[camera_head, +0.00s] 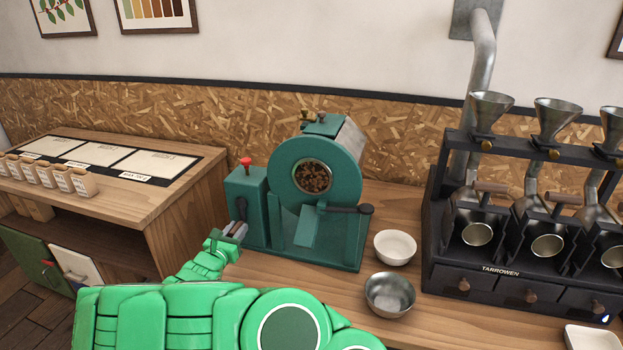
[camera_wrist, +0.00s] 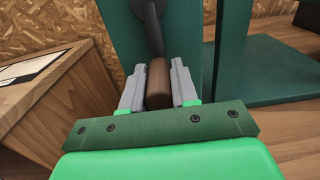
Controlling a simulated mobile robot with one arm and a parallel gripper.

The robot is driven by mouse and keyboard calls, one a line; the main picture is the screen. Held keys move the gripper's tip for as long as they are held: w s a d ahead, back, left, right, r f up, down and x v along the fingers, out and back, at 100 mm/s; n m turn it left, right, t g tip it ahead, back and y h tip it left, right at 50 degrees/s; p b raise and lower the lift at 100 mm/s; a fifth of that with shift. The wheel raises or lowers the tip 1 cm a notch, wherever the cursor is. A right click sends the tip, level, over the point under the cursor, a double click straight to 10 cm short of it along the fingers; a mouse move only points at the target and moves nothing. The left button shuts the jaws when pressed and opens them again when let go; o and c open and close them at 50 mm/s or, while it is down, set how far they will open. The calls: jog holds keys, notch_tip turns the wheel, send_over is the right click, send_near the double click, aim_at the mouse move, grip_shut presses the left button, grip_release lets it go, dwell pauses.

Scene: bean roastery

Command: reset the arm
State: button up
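My green arm reaches in from the bottom of the head view. My gripper (camera_head: 233,230) is at the front left of the green roaster (camera_head: 311,208), low beside its side box. In the wrist view, the two grey fingers of my gripper (camera_wrist: 159,88) stand on either side of a brown wooden handle (camera_wrist: 159,82). They appear to touch it on both sides. The handle sits at the end of a dark lever (camera_wrist: 152,25) on the roaster's green side box (camera_wrist: 121,32). The fingertips are small and partly unclear in the head view.
A white bowl (camera_head: 395,247) and a metal bowl (camera_head: 390,294) stand right of the roaster. A black rack (camera_head: 433,232) with funnels is further right. A wooden sample desk (camera_head: 190,200) stands close on the left. A black-knobbed crank (camera_head: 345,209) sticks out from the roaster's front.

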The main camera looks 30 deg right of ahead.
jog(key=o, duration=0.8)
jog(key=shift+c, duration=0.2)
jog(key=v, duration=0.9)
jog(key=shift+r, duration=0.1)
dwell(0.3)
